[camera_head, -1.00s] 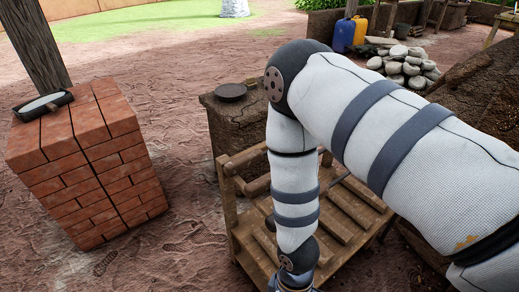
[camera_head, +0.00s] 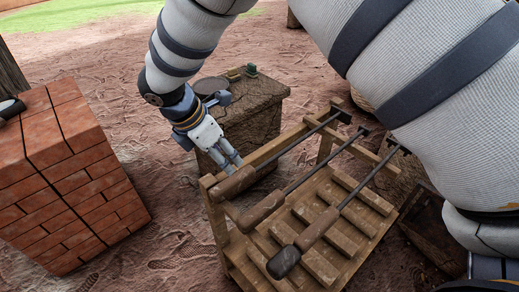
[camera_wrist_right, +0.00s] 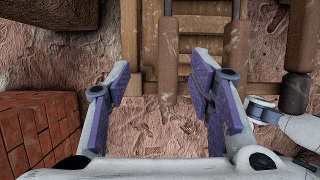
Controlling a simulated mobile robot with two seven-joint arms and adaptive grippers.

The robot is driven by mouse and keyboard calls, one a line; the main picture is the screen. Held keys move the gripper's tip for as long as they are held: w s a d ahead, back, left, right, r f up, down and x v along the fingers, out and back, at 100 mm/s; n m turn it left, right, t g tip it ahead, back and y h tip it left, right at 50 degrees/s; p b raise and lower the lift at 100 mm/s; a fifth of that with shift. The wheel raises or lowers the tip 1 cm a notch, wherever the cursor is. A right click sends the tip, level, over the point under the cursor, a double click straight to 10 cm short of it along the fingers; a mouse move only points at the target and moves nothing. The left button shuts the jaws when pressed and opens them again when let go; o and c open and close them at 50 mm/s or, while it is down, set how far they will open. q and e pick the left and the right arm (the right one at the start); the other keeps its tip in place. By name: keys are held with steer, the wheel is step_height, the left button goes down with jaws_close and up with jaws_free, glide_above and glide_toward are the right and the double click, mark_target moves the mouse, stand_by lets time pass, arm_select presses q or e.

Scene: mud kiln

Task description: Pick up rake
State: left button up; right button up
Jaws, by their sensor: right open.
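Three long-handled tools lie side by side on a slatted wooden rack (camera_head: 375,200). Each has a wooden grip, a thin dark shaft and a small dark head at the far end; I cannot tell which is the rake. The grips are the far one (camera_head: 235,183), the middle one (camera_head: 262,211) and the near one (camera_head: 285,262). My right gripper (camera_head: 233,163) is open and empty beside the far grip's end. In the wrist view its fingers (camera_wrist_right: 160,80) straddle one grip (camera_wrist_right: 167,55) in the picture; whether they are around it in depth is unclear. My left gripper is out of view.
A red brick stack (camera_head: 65,170) stands left of the rack, with bare earth between. Behind the rack is a rough clay block (camera_head: 255,115) with a round dark disc on it (camera_head: 210,86). A dark open box (camera_head: 425,215) sits right of the rack.

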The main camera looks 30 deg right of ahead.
mark_target(238, 175)
steer(key=x, duration=0.3)
steer(key=s+x, duration=0.1)
steer(key=x, duration=0.6)
steer(key=shift+s+f, duration=0.15)
steer(key=shift+f, duration=0.3)
steer(key=shift+d+f, duration=0.2)
steer(key=shift+f, duration=0.2)
jaws_close()
steer(key=shift+r, duration=0.1)
